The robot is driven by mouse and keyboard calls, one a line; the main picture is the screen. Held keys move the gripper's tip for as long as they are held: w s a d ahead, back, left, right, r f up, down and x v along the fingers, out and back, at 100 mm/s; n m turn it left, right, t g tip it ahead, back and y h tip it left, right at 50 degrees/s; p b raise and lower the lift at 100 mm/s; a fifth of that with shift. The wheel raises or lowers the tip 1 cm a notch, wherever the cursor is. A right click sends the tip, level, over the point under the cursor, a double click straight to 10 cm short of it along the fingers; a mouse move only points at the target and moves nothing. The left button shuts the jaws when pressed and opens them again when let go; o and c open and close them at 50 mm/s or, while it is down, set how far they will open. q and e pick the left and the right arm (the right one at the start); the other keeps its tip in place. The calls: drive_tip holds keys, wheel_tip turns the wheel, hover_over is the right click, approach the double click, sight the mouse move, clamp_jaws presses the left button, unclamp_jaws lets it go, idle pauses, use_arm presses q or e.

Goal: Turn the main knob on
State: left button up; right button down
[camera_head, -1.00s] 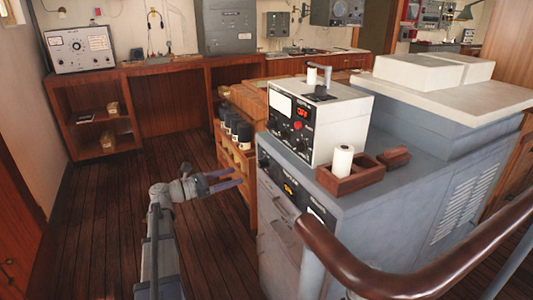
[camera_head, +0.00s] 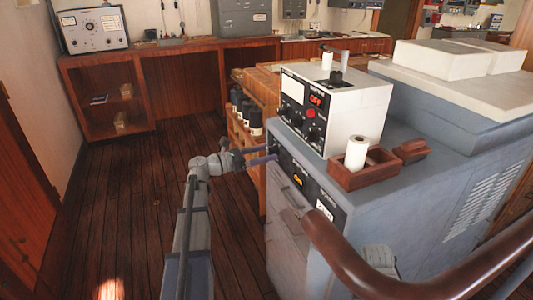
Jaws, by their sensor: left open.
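A grey cabinet (camera_head: 384,205) has a black control strip along the top of its front, with a lit orange display (camera_head: 298,181) and a dark knob (camera_head: 274,143) at its left end. A white instrument box (camera_head: 355,110) stands on top, with a meter, a red lit display reading OFF (camera_head: 315,99) and a red knob (camera_head: 311,113). I cannot tell which knob is the main one. My left gripper (camera_head: 266,155) is open, its fingers pointing right at the left end of the strip, close to the dark knob. Contact is unclear.
A brown handrail (camera_head: 370,275) crosses the lower right in front of the cabinet. A wooden tray (camera_head: 372,175) with a white roll stands on the cabinet top. Black-capped bottles (camera_head: 251,118) stand on a wooden shelf behind. The floor to the left is clear.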

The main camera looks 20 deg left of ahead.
use_arm(q)
drive_tip(key=shift+w+d, duration=0.25)
drive_tip(key=shift+w, duration=0.05)
clamp_jaws()
idle(0.6)
